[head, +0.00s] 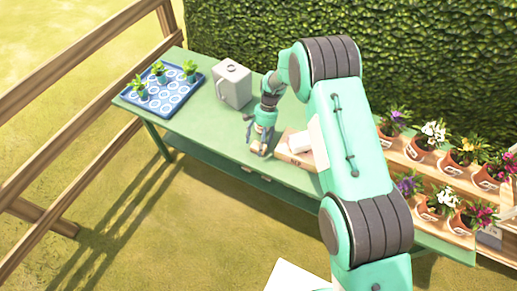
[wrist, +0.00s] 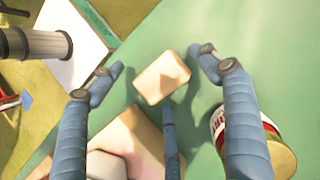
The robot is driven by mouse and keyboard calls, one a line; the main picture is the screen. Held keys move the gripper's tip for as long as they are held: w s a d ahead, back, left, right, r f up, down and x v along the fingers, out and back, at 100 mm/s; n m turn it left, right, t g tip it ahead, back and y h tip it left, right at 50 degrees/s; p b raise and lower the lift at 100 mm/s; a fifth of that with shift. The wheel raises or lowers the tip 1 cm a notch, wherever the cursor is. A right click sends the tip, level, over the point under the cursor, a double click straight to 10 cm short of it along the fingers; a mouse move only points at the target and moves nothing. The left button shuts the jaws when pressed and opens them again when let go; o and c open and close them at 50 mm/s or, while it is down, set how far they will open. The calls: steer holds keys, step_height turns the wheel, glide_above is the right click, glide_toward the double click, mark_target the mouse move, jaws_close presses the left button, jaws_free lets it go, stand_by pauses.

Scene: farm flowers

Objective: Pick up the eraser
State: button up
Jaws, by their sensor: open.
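The eraser appears as a small pale tan block (wrist: 162,77) with rounded edges, on the green table in the wrist view. My gripper (wrist: 160,72) is open around it, with one finger to its left, one to its right and another below it in the picture. Gaps show between the block and the left and right fingers; I cannot tell whether the lower finger touches it. In the head view my gripper (head: 258,148) points down low over the table, and its fingers make the block hard to make out.
A cardboard box (head: 298,156) with a white item on it lies just right of my gripper. A red and white can (wrist: 252,146) is near the right finger. A grey jug (head: 233,84) and blue seedling tray (head: 192,91) stand farther left. Potted flowers (head: 436,135) fill the right.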

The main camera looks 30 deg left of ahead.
steer(key=shift+c, duration=0.6)
steer(key=c, duration=1.3)
steer(key=shift+r, duration=0.15)
steer(key=shift+r, duration=0.9)
steer(key=shift+s+d+r+p, duration=0.15)
steer(key=shift+r+p, duration=0.05)
steer(key=shift+r, duration=0.2)
steer(key=shift+s+d+r+p, duration=0.1)
steer(key=shift+s+r+p, duration=0.05)
steer(key=shift+r, duration=0.25)
steer(key=s+d+r+p, duration=0.1)
steer(key=s+d, duration=0.9)
steer(key=s, duration=0.1)
steer(key=shift+s+r, duration=0.15)
